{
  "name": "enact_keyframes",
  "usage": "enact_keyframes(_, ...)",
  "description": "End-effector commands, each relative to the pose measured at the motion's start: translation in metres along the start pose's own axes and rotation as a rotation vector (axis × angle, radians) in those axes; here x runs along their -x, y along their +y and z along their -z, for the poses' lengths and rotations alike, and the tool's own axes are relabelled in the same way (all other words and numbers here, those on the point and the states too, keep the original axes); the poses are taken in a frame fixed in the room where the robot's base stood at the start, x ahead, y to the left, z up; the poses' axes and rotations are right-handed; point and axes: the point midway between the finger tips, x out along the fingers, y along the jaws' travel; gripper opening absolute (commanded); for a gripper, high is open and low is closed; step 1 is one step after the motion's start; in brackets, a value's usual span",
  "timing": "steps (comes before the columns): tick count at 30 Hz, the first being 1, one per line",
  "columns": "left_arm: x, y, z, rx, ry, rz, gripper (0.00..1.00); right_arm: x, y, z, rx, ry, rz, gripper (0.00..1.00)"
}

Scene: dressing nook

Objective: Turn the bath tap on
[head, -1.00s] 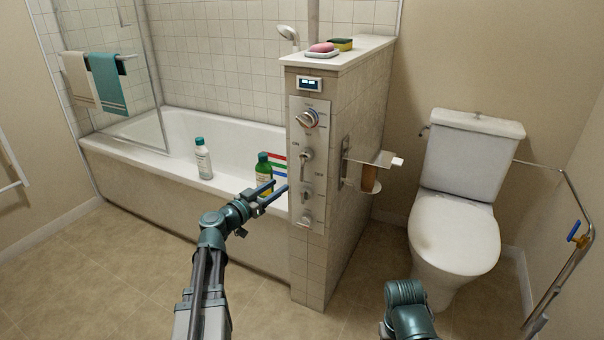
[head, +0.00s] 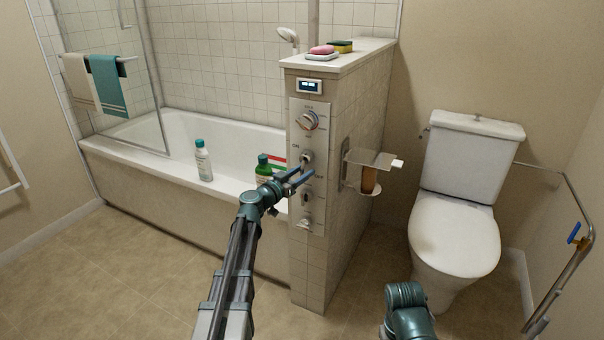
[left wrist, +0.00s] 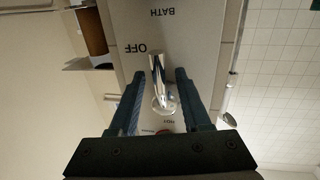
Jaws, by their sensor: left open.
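The control panel (head: 298,232) is on the narrow front of the tiled half wall. Its chrome bath lever (head: 306,158) sits below a round dial (head: 307,121) and hangs down from its pivot. My left gripper (head: 304,177) is open in front of the panel at the lever, and its fingers hide the lever's lower end. In the left wrist view, which is upside down, the lever (left wrist: 158,80) lies between the two open fingers, with gaps on both sides. An OFF label is beside its free end and a BATH label is beyond. My right gripper is out of view.
A knob (head: 307,195) is lower on the panel. A paper holder shelf (head: 372,158) juts from the wall's right side. A green bottle (head: 262,169) and a white bottle (head: 203,160) stand on the bathtub rim (head: 120,146). The toilet (head: 455,235) is right.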

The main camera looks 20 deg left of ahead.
Motion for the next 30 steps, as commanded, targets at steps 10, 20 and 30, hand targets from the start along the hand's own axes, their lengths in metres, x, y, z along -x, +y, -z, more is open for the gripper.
enact_keyframes(10,0.0003,0.0001,0.0000,0.000,0.000,0.000,0.14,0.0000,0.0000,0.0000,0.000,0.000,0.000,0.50)
enact_keyframes(20,0.0003,0.0002,0.0000,0.000,0.000,0.000,0.00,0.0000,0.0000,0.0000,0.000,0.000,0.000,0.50)
enact_keyframes(30,0.0004,0.0001,0.0000,0.000,0.000,0.000,0.00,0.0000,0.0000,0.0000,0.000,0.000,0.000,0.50)
